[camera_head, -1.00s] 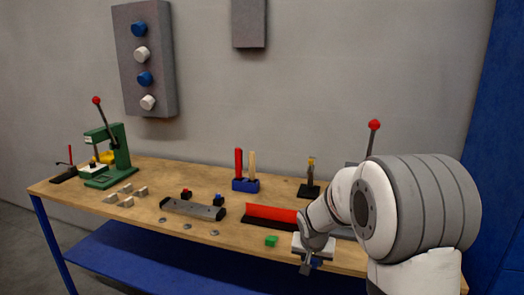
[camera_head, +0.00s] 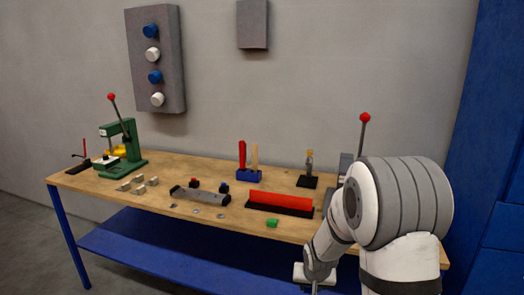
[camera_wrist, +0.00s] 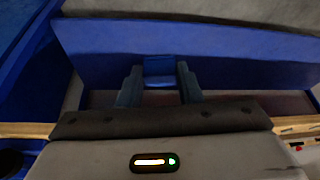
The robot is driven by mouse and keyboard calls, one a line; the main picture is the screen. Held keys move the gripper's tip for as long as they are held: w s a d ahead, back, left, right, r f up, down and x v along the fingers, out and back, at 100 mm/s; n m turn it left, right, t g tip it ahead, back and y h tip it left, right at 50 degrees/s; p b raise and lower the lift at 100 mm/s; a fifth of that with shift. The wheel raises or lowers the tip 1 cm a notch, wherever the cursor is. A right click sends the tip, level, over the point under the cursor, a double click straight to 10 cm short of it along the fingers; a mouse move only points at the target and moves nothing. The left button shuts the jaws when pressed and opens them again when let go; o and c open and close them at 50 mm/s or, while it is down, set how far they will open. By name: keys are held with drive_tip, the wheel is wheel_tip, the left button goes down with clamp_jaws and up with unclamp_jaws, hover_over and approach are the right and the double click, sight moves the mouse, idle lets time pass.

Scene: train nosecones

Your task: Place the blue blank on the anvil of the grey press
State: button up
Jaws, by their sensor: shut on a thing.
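My gripper (camera_wrist: 159,86) shows in the wrist view with its two dark blue fingers closed on the blue blank (camera_wrist: 158,66). In the head view my gripper is low at the bottom edge, in front of the bench, and its fingertips and the blank are not clearly visible. The grey press (camera_head: 345,164) stands at the right end of the bench, with a lever topped by a red ball (camera_head: 365,118). My arm covers most of this press, so its anvil is hidden.
The wooden bench (camera_head: 225,217) holds a green block (camera_head: 272,223), a long red piece on a black base (camera_head: 280,202), a grey bar fixture (camera_head: 200,197), several small blocks and a green press (camera_head: 130,147) at left. A blue shelf (camera_head: 180,256) is below.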

drive_tip(key=s+f+n, duration=0.1)
drive_tip(key=s+f, duration=0.3)
drive_tip(key=f, duration=0.3)
drive_tip(key=shift+s+d+f+n, duration=0.25)
drive_tip(key=shift+d+f+n, duration=0.05)
drive_tip(key=shift+d, duration=0.05)
